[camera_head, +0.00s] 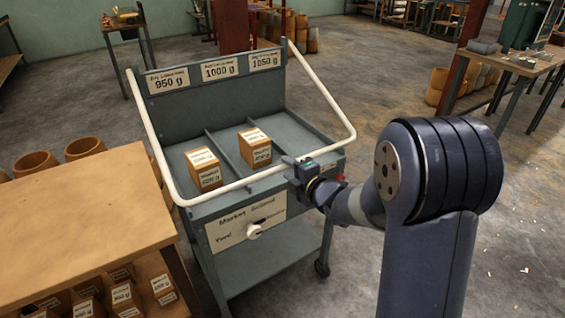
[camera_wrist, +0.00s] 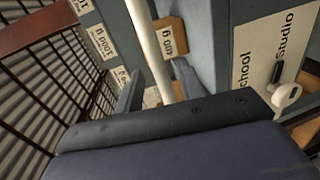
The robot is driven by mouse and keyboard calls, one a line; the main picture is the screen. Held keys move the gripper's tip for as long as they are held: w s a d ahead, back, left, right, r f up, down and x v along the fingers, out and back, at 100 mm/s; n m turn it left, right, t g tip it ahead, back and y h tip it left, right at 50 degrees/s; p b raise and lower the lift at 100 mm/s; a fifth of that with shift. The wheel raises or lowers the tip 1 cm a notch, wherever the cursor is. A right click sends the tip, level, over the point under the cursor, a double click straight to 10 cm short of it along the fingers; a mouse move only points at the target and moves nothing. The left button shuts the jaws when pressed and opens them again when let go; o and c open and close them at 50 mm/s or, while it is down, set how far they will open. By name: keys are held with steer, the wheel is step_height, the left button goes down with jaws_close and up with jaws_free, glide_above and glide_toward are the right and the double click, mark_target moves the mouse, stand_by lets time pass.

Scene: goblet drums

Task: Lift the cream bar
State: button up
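The cream bar (camera_head: 258,177) is a bent tube around the grey cart (camera_head: 178,122). It runs low across the front, and its two arms rise along the sides to the back panel. My gripper (camera_head: 301,170) is at the front run, right of its middle. In the wrist view the cream bar (camera_wrist: 150,48) passes between the two dark fingers of my gripper (camera_wrist: 158,88). The fingers stand apart, with gaps beside the bar. I cannot tell how deep the bar sits between them.
Two labelled wooden blocks (camera_head: 204,169) (camera_head: 255,147) sit in separate tray compartments. A white knob (camera_head: 254,231) is on the front panel, below the bar. A wooden table (camera_head: 85,205) stands close at the left.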

steer(key=shift+x, duration=2.4)
jaws_close()
